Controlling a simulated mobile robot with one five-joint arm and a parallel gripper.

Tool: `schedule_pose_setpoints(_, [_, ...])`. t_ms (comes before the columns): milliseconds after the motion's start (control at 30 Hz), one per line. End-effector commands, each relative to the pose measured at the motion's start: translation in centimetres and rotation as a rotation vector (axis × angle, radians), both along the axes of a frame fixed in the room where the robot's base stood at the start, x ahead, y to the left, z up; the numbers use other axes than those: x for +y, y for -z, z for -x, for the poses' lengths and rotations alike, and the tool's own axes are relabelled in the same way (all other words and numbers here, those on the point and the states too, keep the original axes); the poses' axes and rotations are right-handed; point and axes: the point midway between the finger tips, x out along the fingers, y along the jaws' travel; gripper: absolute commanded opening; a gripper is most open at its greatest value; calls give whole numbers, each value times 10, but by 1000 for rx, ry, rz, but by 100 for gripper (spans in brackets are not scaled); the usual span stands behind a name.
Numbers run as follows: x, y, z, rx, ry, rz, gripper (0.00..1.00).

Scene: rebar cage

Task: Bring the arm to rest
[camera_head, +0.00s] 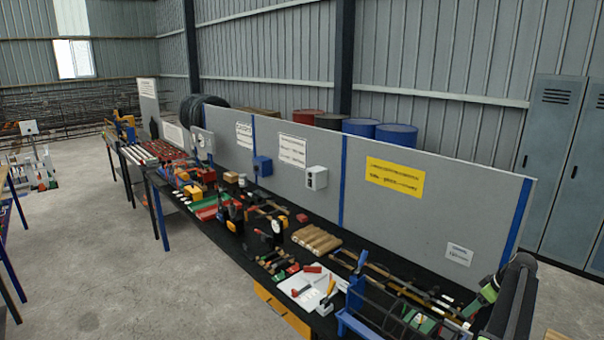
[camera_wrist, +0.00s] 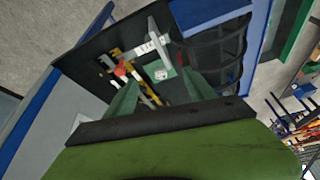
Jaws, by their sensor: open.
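My gripper (camera_wrist: 160,88) shows in the wrist view with its two green fingers spread apart and nothing between them. Beyond the fingers is the dark bench top with tools on it. In the head view part of my arm (camera_head: 518,295), dark with green parts, is at the lower right, over the near right end of the workbench (camera_head: 352,258). The gripper's fingertips are hard to make out there.
A grey partition (camera_head: 290,170) with signs runs along the bench. Wooden rolls (camera_head: 317,239), a white board (camera_head: 305,287) and a blue-framed rebar cage (camera_head: 375,315) lie on the bench. Grey lockers (camera_head: 560,165) stand at right.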

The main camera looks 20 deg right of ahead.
Motion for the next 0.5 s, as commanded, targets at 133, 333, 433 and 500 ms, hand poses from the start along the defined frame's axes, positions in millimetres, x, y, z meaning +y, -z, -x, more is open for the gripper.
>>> schedule_pose_setpoints(133, [17, 1, -14, 10, 1, -9, 63])
schedule_pose_setpoints(333, [51, 3, -43, 33, 4, -26, 63])
schedule_pose_setpoints(433, [76, 4, -62, 49, 5, -37, 63])
schedule_pose_setpoints(500, [97, 4, -77, 61, 6, -44, 63])
